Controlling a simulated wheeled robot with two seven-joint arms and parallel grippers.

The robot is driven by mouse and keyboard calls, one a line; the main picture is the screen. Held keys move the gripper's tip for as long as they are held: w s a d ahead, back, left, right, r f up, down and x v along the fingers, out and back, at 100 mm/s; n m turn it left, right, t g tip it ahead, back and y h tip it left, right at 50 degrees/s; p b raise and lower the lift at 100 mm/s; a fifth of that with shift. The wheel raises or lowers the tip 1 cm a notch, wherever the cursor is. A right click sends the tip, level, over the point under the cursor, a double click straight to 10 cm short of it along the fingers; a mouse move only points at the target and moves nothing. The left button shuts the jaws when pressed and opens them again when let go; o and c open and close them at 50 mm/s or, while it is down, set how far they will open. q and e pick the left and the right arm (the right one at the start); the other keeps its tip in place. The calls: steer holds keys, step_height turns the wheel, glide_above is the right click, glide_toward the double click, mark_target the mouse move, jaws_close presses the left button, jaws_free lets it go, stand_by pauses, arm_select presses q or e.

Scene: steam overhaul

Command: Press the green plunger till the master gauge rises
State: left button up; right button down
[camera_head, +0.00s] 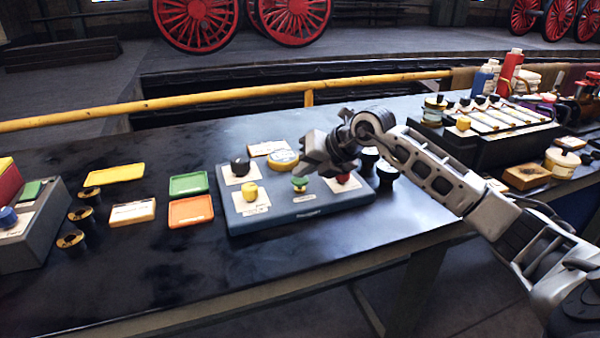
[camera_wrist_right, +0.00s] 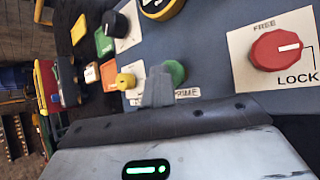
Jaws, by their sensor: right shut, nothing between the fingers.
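The green plunger (camera_head: 300,183) stands on a blue-grey panel (camera_head: 290,211), between a yellow knob (camera_head: 250,190) and a red knob (camera_head: 343,178). My right gripper (camera_head: 314,168) is shut and empty, just above and behind the plunger. In the right wrist view its closed fingers (camera_wrist_right: 157,86) partly overlap the green plunger (camera_wrist_right: 177,72). I cannot tell whether they touch it. A yellow-rimmed gauge (camera_head: 284,158) sits at the panel's back; its needle is too small to read. It is cut off in the wrist view (camera_wrist_right: 163,8). The left gripper is out of view.
The wrist view shows the red knob (camera_wrist_right: 277,50) on a plate marked FREE and LOCK. A black knob (camera_head: 239,167) is at the panel's back left. Green (camera_head: 188,184) and orange (camera_head: 190,211) trays lie left of the panel. The front table stretch is clear.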

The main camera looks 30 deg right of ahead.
mark_target(304, 180)
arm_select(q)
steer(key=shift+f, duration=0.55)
arm_select(e)
steer(key=shift+s+f, duration=0.1)
steer(key=shift+f, duration=0.4)
